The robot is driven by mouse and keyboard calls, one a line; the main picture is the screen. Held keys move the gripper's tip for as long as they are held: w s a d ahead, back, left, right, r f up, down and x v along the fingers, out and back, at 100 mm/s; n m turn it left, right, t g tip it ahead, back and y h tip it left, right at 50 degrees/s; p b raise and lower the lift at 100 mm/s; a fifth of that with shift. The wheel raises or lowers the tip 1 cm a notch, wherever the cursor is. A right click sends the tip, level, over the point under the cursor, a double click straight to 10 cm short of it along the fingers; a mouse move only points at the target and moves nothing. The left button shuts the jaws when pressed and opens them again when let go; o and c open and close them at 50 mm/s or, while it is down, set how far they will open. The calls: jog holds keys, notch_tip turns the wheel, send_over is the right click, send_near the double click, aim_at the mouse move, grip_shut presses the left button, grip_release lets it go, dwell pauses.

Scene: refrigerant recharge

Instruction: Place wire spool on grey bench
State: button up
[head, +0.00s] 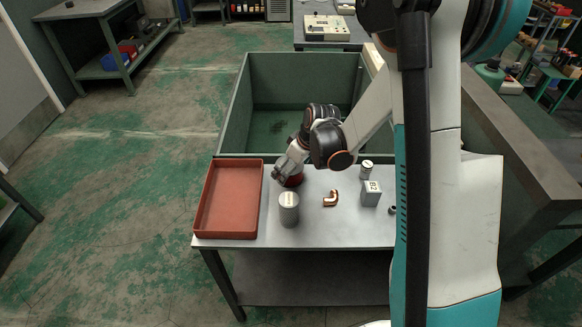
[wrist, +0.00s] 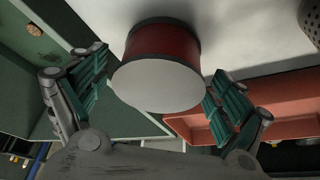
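The wire spool (wrist: 165,42) is dark red with black rims and a pale round end in the wrist view. In the head view it shows as a small red shape (head: 293,180) at the back edge of a grey metal-topped bench (head: 330,228), partly hidden by my gripper (head: 283,170). In the wrist view my gripper (wrist: 158,75) has its two fingers spread, one on each side of the spool. A narrow gap seems to show beside the spool; I cannot tell whether either finger touches it.
A red tray (head: 228,200) sits at the bench's left end. A grey can (head: 289,209), a copper elbow (head: 330,198), a grey block (head: 371,193) and a small cylinder (head: 366,170) stand nearby. A green-walled bin (head: 233,110) lies behind. Another bench (head: 335,45) holds a machine (head: 327,28).

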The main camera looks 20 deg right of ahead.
jog(key=shift+r, duration=0.1)
jog(key=s+r+m+p, duration=0.1)
jog(key=s+r, duration=0.3)
jog(key=r, duration=0.3)
jog(key=s+r+m+t+h+p, duration=0.1)
jog(key=s+r+p, duration=0.1)
jog(key=s+r, duration=0.45)
jog(key=s+r+m+p, duration=0.1)
jog(key=s+r, duration=0.2)
jog(key=r, duration=0.6)
jog(key=s+r+m+t+h, duration=0.1)
jog(key=s+r+m+t, duration=0.1)
jog(key=s, duration=1)
jog(key=shift+s+a+r+m+t, duration=0.2)
jog(key=shift+a+r+m+t, duration=0.15)
jog(key=shift+r+m, duration=0.55)
